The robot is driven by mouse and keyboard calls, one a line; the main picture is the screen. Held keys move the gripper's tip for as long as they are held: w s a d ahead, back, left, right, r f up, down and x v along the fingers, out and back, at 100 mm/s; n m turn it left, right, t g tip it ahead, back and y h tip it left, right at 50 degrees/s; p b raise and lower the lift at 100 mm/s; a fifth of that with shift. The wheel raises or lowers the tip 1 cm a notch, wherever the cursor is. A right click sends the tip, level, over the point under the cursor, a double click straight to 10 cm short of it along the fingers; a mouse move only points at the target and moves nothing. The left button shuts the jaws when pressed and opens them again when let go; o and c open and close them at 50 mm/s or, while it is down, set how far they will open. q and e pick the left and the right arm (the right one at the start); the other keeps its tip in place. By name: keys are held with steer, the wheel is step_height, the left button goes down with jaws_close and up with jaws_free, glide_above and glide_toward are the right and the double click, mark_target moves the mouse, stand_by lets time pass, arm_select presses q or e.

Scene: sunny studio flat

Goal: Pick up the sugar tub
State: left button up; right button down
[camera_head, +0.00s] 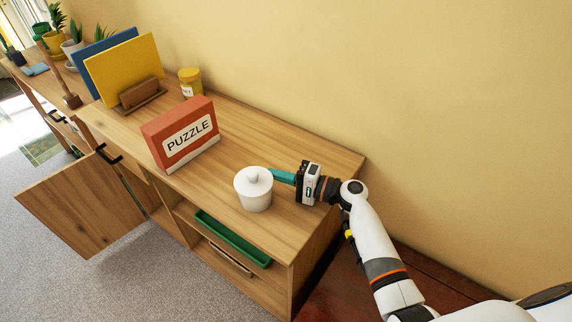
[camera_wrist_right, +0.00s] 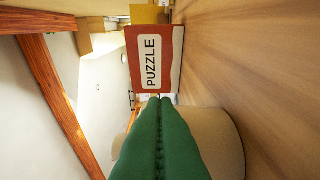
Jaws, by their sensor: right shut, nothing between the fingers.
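A white round tub with a knobbed lid (camera_head: 254,192), which I take to be the sugar tub, stands upright near the front edge of the wooden sideboard. My right gripper (camera_head: 275,174) reaches in from the right, low over the top. Its green fingers are shut and empty, with their tips at the tub's right rear side; I cannot tell if they touch it. In the right wrist view the shut fingers (camera_wrist_right: 160,105) partly hide a pale rounded body (camera_wrist_right: 225,140), which looks like the tub. My left gripper is not in view.
A red PUZZLE box (camera_head: 182,134) stands left of the tub. Behind it are a yellow jar (camera_head: 190,83) and a wooden holder (camera_head: 139,94) with yellow and blue books. A green tray (camera_head: 232,238) is on the shelf below. A cabinet door (camera_head: 80,205) hangs open. The sideboard's back right is clear.

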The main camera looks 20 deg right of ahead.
mark_target(264, 195)
steer(key=s+a, duration=0.1)
steer(key=a, duration=0.1)
steer(key=s+a, duration=0.3)
steer(key=shift+s+a+r, duration=0.1)
steer(key=shift+s+a, duration=0.15)
steer(key=shift+a, duration=0.15)
